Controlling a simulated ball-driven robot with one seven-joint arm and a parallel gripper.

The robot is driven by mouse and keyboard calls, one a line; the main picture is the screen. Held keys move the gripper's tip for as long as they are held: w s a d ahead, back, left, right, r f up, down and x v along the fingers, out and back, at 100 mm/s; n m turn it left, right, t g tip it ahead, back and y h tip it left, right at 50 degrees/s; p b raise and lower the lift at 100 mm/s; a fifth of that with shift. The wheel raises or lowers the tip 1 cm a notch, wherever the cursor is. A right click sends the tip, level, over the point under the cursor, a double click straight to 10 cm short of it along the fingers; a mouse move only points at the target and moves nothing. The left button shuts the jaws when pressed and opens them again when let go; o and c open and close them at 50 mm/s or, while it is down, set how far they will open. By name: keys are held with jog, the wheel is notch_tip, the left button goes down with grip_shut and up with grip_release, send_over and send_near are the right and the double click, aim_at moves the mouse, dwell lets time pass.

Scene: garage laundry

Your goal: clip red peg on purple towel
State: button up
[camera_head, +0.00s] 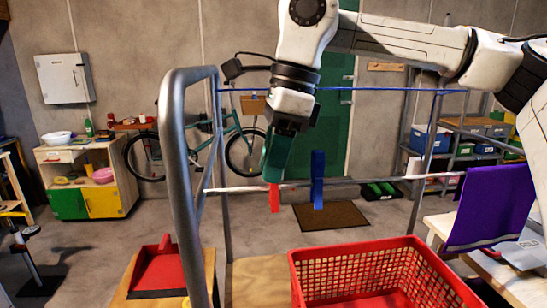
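The red peg (274,198) hangs at the pale line of the metal drying rack, left of centre. My gripper (275,178) points down directly above it, and its dark green fingers reach to the peg's top. I cannot tell whether the fingers are closed on the peg or only close to it. The purple towel (490,208) hangs at the far right, along the same line's right end, well apart from my gripper. I see no peg on its visible part.
A blue peg (318,180) sits on the line just right of the red one. A red basket (385,262) stands below. The rack's thick grey post (180,160) rises at left. A red dustpan-like object (158,268) rests on a wooden surface. A white table (440,228) is at right.

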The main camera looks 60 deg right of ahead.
grip_shut()
jog(key=shift+r, duration=0.1)
jog(key=shift+r+p, duration=2.05)
jog(key=shift+r, duration=0.65)
jog(key=shift+s+f, duration=0.1)
